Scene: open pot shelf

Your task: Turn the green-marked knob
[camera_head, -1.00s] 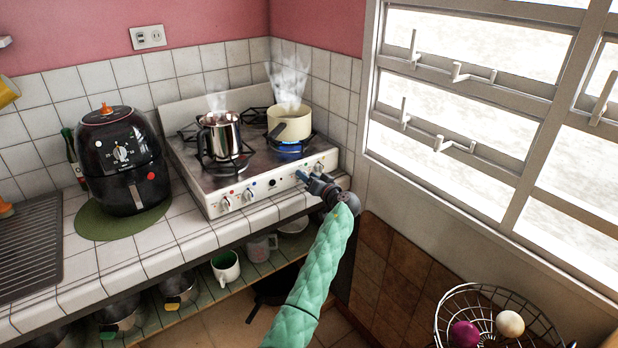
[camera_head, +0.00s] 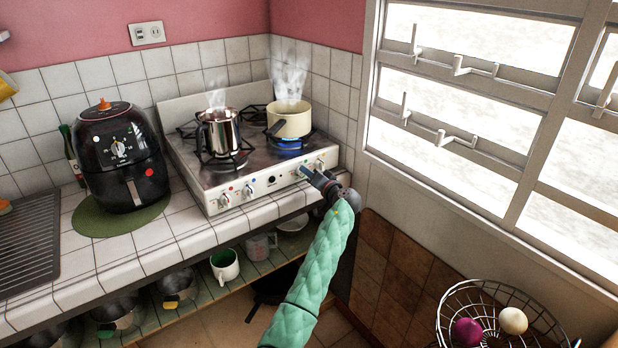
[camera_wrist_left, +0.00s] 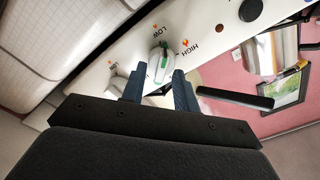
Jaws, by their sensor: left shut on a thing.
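The stove's front panel (camera_head: 252,191) carries a row of knobs. In the left wrist view, the knob with the green mark (camera_wrist_left: 161,56) stands out from the white panel near the LOW and HIGH labels. My left gripper (camera_wrist_left: 158,82) has one blue finger on each side of this knob and is shut on it. In the head view, my left gripper (camera_head: 304,171) reaches the right part of the panel, and its fingers hide most of the knob there. My right gripper is not in view.
A steaming steel pot (camera_head: 220,135) and a steaming cream pot (camera_head: 290,122) stand on the burners; a blue flame burns under the cream one. A black air fryer (camera_head: 124,160) stands left. Mugs sit on the shelf below. A wire basket (camera_head: 470,288) is lower right.

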